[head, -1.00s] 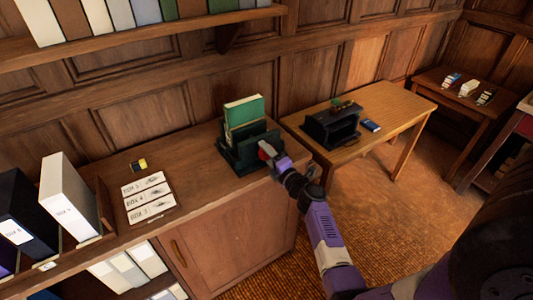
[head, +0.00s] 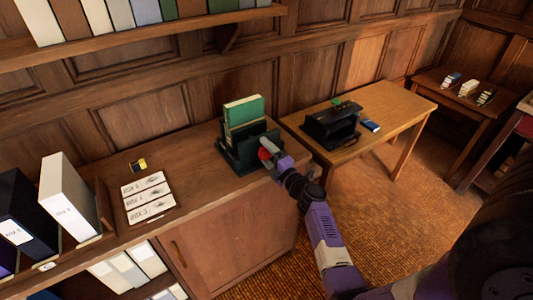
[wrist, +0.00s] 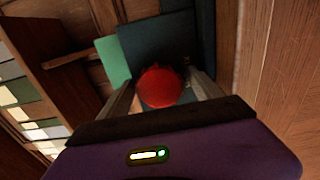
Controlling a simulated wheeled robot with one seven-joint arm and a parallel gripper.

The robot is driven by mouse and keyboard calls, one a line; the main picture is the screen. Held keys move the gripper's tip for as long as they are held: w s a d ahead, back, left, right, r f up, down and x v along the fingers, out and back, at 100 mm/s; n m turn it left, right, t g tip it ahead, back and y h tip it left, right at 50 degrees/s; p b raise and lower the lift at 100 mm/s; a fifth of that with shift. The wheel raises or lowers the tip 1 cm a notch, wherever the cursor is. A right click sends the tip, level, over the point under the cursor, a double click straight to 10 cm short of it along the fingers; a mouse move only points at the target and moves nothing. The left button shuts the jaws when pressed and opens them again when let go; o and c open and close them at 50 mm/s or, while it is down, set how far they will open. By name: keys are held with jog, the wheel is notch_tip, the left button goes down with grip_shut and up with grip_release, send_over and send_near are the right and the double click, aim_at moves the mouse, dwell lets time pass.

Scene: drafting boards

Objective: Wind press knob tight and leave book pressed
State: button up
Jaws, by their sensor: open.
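A dark green press (head: 236,160) stands on the wooden cabinet with a green book (head: 244,113) upright in it. The press's red knob (head: 267,147) is on its side toward me, partly hidden by my gripper in the head view. My gripper (head: 270,152) is at the knob. In the wrist view the round red knob (wrist: 160,87) lies between the two open fingers of my gripper (wrist: 162,92), with the press (wrist: 165,45) behind it. I cannot tell whether either finger touches the knob.
Label cards (head: 148,198) and a small yellow-and-black item (head: 138,165) lie on the cabinet (head: 195,195) to the left, beside box files (head: 68,200). A wooden table (head: 400,110) to the right holds a black device (head: 330,128) and a blue book (head: 371,125).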

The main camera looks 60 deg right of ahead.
jog(key=v, duration=0.9)
dwell(0.8)
